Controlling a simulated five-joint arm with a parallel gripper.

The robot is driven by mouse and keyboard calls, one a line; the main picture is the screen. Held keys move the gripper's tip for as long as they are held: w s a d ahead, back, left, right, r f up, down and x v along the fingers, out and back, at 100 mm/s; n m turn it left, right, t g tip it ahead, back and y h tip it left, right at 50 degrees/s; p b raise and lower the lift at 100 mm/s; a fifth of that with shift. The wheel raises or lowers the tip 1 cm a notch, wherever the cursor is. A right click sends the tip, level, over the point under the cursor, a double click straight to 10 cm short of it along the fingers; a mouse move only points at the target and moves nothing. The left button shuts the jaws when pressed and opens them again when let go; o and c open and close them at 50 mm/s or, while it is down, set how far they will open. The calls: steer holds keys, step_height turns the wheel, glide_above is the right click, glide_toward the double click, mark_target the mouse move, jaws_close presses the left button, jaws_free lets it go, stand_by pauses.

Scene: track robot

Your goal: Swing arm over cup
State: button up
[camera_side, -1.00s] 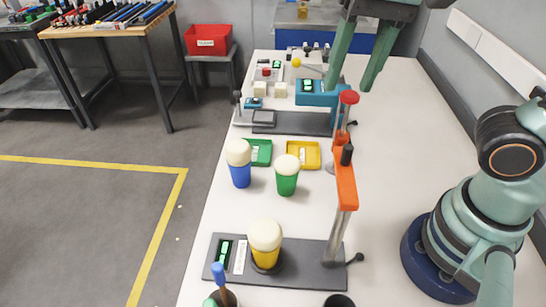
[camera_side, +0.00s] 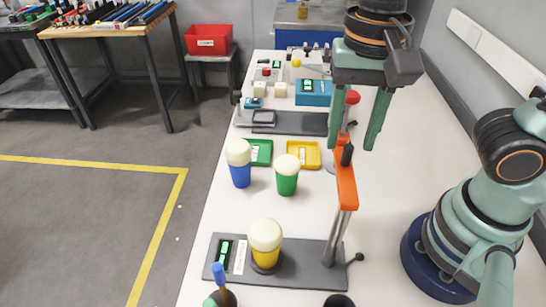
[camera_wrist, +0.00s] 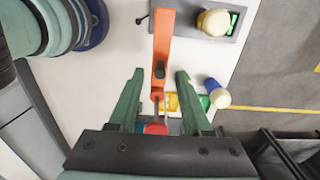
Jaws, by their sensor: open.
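The orange swing arm (camera_side: 346,190) sits on a metal post at the right of a dark base plate (camera_side: 300,272). It points away from the side camera, with a red knob (camera_side: 352,97) on a thin rod at its far end. The yellow cup (camera_side: 264,260) with a cream dome stands on the plate, left of the post; the arm is not over it. My gripper (camera_side: 350,150) is open, pointing down, with fingers either side of the knob end. In the wrist view, the red knob (camera_wrist: 156,128) shows between the open fingers; contact cannot be told.
A blue cup (camera_side: 240,174) and a green cup (camera_side: 287,184), both cream-topped, stand left of the arm near green and yellow trays. A blue device (camera_side: 313,93) stands behind. A pot with a blue-handled tool (camera_side: 219,290) is at the front.

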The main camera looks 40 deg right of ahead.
mark_target(346, 163)
steer(key=shift+f, duration=1.4)
steer(key=shift+c, duration=0.3)
jaws_close()
